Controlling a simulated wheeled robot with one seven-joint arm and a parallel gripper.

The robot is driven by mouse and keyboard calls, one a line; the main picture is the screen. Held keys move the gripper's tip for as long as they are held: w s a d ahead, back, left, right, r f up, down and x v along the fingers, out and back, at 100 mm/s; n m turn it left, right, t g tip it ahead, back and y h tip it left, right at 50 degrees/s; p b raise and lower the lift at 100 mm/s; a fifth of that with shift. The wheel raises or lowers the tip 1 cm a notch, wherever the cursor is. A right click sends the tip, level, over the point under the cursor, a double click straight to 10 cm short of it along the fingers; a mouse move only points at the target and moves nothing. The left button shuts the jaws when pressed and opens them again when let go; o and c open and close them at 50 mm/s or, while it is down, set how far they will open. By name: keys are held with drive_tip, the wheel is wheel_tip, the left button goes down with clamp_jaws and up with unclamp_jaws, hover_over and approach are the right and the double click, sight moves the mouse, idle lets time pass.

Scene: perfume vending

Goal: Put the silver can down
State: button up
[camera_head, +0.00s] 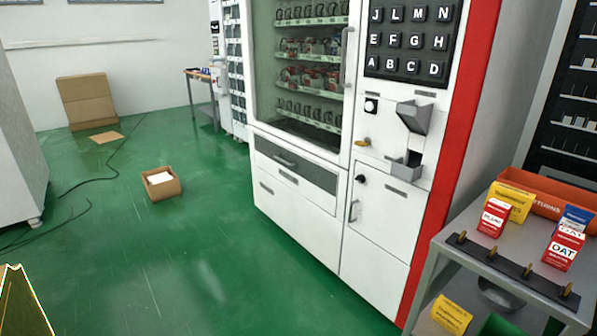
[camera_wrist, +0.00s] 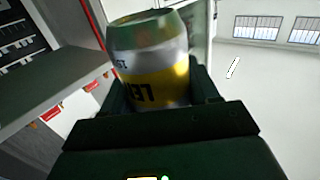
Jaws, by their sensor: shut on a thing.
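The silver can (camera_wrist: 150,62) fills the upper middle of the wrist view. It has a silver band, a yellow lower band with dark lettering and a dull greenish top. My gripper (camera_wrist: 160,80) is shut on it, with dark fingers on either side of its lower part. The can's base is hidden behind the dark gripper body. No surface shows touching the can. I cannot make out the can or my gripper in the head view.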

drive_tip(key=s+f, duration=0.2)
drive_tip(key=shift+s+d+f, duration=0.15)
drive_tip(key=shift+s+f, duration=0.15)
drive_tip(key=shift+f, duration=0.1)
drive_tip(key=shift+w+r, duration=0.1)
idle(1.0)
